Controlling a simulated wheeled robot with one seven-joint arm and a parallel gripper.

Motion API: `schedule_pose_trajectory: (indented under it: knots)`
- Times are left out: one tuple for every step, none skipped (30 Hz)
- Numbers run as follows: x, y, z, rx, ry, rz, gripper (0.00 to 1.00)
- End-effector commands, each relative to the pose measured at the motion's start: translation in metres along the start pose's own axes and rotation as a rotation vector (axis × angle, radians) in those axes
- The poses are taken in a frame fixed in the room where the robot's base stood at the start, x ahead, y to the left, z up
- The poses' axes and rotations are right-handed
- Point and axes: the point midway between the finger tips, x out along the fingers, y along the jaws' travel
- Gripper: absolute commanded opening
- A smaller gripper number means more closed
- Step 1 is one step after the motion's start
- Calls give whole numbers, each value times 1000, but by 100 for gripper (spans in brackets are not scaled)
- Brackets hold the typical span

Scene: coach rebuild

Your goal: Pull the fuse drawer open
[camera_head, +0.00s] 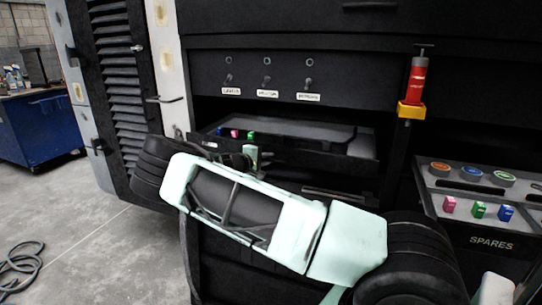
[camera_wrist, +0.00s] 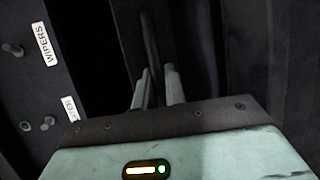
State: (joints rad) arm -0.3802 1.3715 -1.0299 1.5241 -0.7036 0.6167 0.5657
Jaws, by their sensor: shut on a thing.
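The fuse drawer (camera_head: 345,158) is a black tray under the switch panel. It stands out from the cabinet by some amount, with its inside partly visible. Pink, blue and green fuses (camera_head: 235,134) show at its left part. My gripper (camera_head: 250,153) is at the drawer's front, its fingertips partly hidden by my arm. In the wrist view, my gripper (camera_wrist: 158,75) has its two fingers closed around a dark bar handle (camera_wrist: 150,42).
A panel (camera_head: 210,75) with several labelled toggle switches is above the drawer. A red cylinder (camera_head: 417,80) in a yellow holder hangs at right. A SPARES tray (camera_head: 470,215) with coloured fuses and round caps stands lower right. A louvred door (camera_head: 115,75) stands open at left.

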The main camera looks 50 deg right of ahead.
Motion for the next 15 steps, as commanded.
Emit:
schedule_pose_trajectory:
  knots:
    - [-15, -3, 4, -2, 4, -1, 0]
    - [-22, -5, 7, -2, 4, -1, 0]
    - [-32, -7, 11, -3, 5, -1, 0]
    - [-39, -9, 14, -3, 5, -1, 0]
    - [-47, -11, 17, -3, 5, -1, 0]
    - [-57, -13, 21, -3, 6, -1, 0]
    - [-65, -14, 24, -3, 6, -1, 0]
    - [-72, -16, 28, -3, 6, -1, 0]
    - [-83, -18, 32, -2, 6, -1, 0]
    - [-90, -20, 36, -3, 5, -1, 0]
    - [-98, -21, 38, -3, 6, -1, 0]
    - [-108, -23, 43, -4, 6, -1, 0]
    - [-115, -25, 46, -3, 6, -1, 0]
    - [-122, -26, 49, -3, 6, -1, 0]
    - [-132, -28, 53, -3, 6, 0, 0]
